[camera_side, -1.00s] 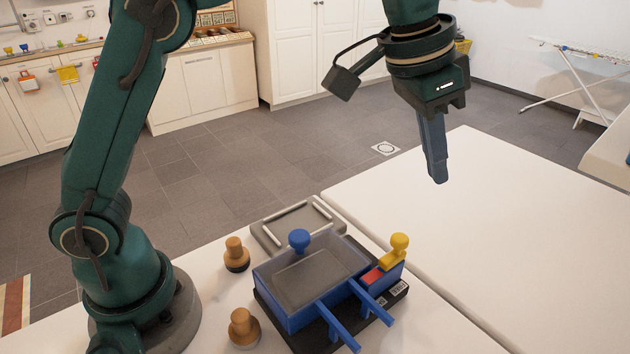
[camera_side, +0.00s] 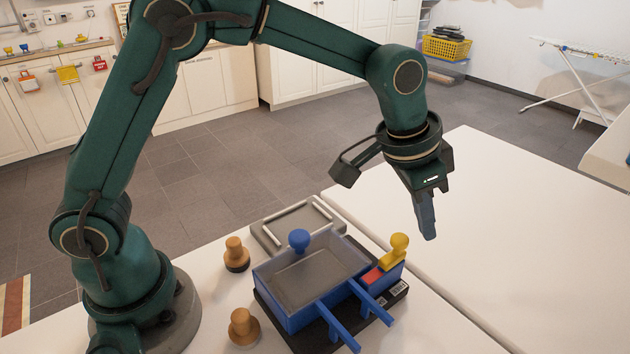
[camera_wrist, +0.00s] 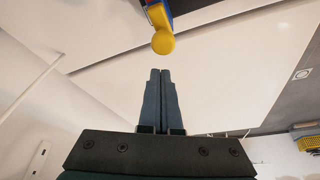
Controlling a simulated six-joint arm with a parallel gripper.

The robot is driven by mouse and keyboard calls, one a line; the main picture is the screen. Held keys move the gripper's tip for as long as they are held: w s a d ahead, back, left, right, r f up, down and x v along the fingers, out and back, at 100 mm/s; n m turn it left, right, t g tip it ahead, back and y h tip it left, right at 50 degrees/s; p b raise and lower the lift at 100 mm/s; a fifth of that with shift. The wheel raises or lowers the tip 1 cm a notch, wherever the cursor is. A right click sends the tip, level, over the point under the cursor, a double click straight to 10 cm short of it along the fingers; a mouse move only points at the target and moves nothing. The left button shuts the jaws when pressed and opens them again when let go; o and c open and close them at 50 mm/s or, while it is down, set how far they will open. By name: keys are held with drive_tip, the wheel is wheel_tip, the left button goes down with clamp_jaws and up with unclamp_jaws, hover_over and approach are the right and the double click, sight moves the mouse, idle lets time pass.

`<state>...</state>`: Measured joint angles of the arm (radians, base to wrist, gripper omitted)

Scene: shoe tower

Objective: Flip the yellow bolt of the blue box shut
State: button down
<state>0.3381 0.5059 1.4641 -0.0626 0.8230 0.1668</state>
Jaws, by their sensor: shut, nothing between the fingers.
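The blue box (camera_side: 284,311) sits on a black base on the white table, with a blue knob (camera_side: 299,240) at its back edge and two blue rails at its front. The yellow bolt (camera_side: 398,246) with its round knob stands at the box's right end, beside a red patch (camera_side: 373,276). In the wrist view the yellow bolt's knob (camera_wrist: 163,42) shows at top centre, beyond the fingertips. My gripper (camera_side: 430,237) is shut and empty, pointing down, above and to the right of the yellow bolt and apart from it. Its closed fingers (camera_wrist: 160,72) also show in the wrist view.
A grey tray (camera_side: 270,237) with white handles lies behind the box. Two wooden knobbed pieces (camera_side: 237,255) (camera_side: 243,328) stand between the box and my base. The white table to the right (camera_side: 530,240) is clear, with a seam running past the box.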

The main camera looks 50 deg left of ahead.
drive_tip(key=shift+s+a+f, duration=0.1)
drive_tip(key=shift+s+a, duration=0.2)
drive_tip(key=shift+s, duration=0.35)
drive_tip(key=shift+s, duration=1.8)
drive_tip(key=shift+w+d, duration=0.85)
drive_tip(key=shift+w, duration=0.85)
wheel_tip(320, 180, up, 10)
hover_over(392, 262)
drive_tip(key=shift+w+d, duration=0.1)
drive_tip(key=shift+d, duration=0.05)
